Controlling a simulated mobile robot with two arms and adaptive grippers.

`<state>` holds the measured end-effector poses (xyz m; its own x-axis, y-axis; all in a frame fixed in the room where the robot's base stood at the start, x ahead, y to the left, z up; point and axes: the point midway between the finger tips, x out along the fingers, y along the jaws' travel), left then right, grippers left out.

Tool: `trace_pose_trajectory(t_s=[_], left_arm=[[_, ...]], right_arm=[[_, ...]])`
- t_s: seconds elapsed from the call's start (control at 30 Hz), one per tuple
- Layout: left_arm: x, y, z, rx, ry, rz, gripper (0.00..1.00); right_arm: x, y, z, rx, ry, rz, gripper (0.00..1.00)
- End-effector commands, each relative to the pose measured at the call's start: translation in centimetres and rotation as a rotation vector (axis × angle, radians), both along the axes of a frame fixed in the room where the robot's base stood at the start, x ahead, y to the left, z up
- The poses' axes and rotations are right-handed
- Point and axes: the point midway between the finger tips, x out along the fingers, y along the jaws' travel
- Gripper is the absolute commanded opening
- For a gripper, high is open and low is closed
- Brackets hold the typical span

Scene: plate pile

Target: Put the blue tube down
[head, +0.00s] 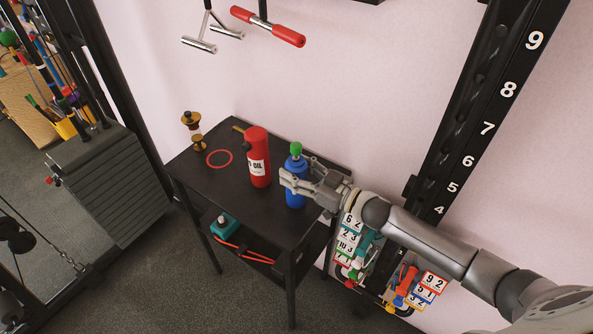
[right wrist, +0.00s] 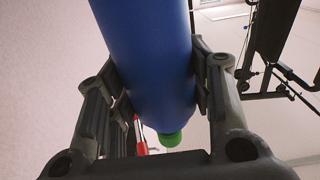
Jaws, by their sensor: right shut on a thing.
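The blue tube (head: 295,192) with a green cap (head: 296,148) is upright at the right part of the black table (head: 215,185) in the head view. My right gripper (head: 290,181) is shut on it around its middle. In the right wrist view the blue tube (right wrist: 150,60) fills the space between the two fingers (right wrist: 158,95), with its green cap (right wrist: 170,139) below. The tube's base appears at the tabletop, but I cannot tell whether it touches. My left gripper is not in view.
A red oil bottle (head: 258,158) stands just left of the tube. A red ring (head: 219,158) lies farther left, near a brown and gold stand (head: 194,130). A teal object (head: 224,226) sits on the lower shelf. Number cards (head: 350,238) hang right of the table.

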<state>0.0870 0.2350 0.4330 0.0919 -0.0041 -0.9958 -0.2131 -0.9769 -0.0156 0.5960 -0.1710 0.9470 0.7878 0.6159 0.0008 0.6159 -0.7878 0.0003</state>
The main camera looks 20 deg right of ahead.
Motion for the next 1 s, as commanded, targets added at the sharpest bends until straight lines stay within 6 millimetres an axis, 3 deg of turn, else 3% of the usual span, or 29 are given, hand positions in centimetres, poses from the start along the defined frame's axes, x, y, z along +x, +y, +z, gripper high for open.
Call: trace_pose_trajectory(t_s=[0.07, 0.1, 0.27, 0.67, 1.0], left_arm=[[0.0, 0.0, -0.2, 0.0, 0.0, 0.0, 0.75], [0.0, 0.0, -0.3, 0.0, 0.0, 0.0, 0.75], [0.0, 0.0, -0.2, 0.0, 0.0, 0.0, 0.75], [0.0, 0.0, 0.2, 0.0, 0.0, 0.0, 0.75], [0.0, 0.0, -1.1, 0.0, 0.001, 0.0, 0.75]], right_arm=[[0.0, 0.0, -0.2, 0.002, -0.002, 0.001, 0.0], [0.0, 0.0, -0.4, -0.001, 0.001, 0.0, 0.49], [0.0, 0.0, -0.3, -0.001, 0.001, 0.0, 0.69], [0.0, 0.0, 0.3, 0.0, 0.0, 0.0, 0.69], [-4.6, -3.6, -0.4, -0.002, 0.005, -0.001, 0.69]])
